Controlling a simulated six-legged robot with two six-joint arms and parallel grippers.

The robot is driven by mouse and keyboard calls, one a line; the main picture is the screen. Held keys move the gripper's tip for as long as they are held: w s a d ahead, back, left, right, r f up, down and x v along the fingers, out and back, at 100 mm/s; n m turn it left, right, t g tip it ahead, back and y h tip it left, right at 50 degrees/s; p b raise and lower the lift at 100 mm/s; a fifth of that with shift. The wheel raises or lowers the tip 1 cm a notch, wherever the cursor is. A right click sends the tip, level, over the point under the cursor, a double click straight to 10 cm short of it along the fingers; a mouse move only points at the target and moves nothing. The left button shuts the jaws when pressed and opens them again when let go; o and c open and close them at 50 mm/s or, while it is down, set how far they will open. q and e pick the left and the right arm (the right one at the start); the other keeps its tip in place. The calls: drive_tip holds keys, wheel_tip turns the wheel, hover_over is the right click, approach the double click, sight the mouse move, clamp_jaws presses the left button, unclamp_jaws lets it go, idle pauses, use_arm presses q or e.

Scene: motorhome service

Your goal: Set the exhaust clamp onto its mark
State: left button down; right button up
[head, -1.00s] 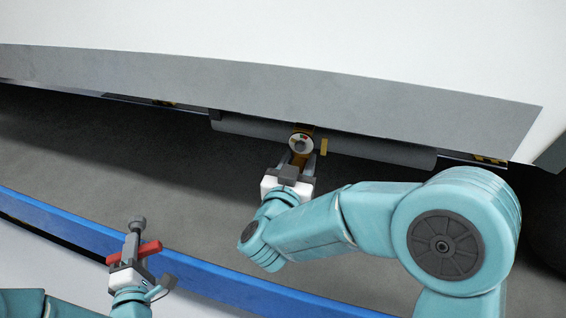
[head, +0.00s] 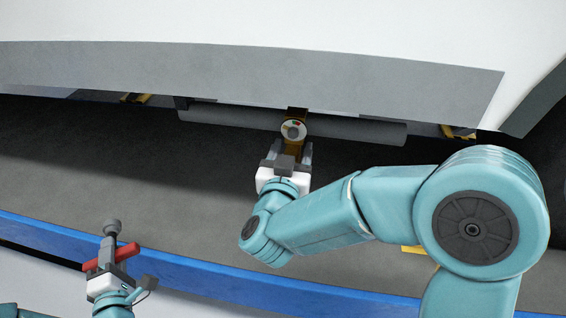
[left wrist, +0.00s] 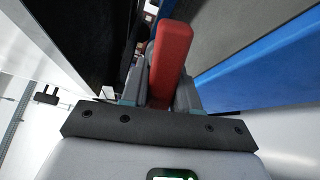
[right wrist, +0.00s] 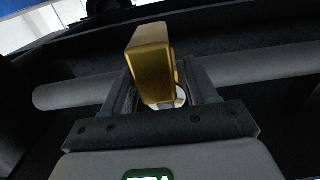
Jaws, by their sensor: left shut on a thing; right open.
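A gold-brown clamp (head: 297,113) sits at the grey exhaust pipe (head: 358,130) under the vehicle body. My right gripper (head: 289,152) is open just below the dial. In the right wrist view a gold block (right wrist: 150,62) stands between the open fingers, with the pipe (right wrist: 75,92) behind; contact cannot be told. My left gripper (head: 107,257) is shut on a red-barred tool (head: 128,252) with a grey head, low at the left. The red bar (left wrist: 171,58) fills the left wrist view's middle. The mark cannot be made out.
The grey body skirt (head: 250,75) hangs over the pipe. A blue rail (head: 190,270) crosses the foreground. Yellow brackets (head: 458,132) show under the vehicle, and a yellow piece (head: 411,251) shows below my right arm. The dark grey floor (head: 120,165) between rail and pipe is open.

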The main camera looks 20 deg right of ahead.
drive_tip(key=b+v, duration=0.2)
drive_tip(key=v, duration=0.9)
drive_tip(key=shift+s, duration=0.25)
drive_tip(key=shift+a, duration=0.15)
drive_tip(key=shift+s+a, duration=0.1)
